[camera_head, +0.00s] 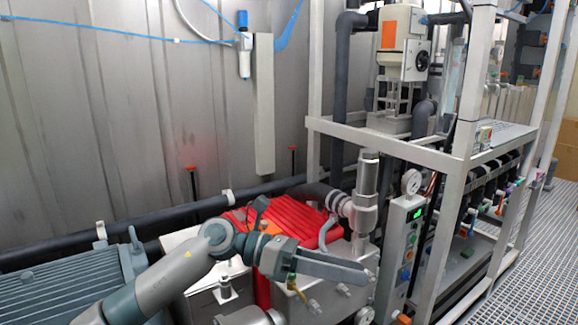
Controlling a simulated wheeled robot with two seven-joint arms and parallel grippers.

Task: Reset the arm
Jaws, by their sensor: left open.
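My left arm (165,281) comes in from the lower left and bends at a grey wrist joint. My left gripper (368,272) points to the right, in front of a red box-shaped cover (295,216). Its long grey fingers lie nearly in line with the view, so the gap between them is hard to make out. I see no object between them. The fingers appear in front of the pale machine block and its fittings; I cannot tell whether they touch it. My right gripper is not in view.
A grey frame (463,110) with pipes and a pump stands at the right. A control box (400,235) with a green display and a pressure gauge (411,182) are close right of the gripper. A ribbed motor (75,290) is at lower left. Grating floor (545,260) lies clear at far right.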

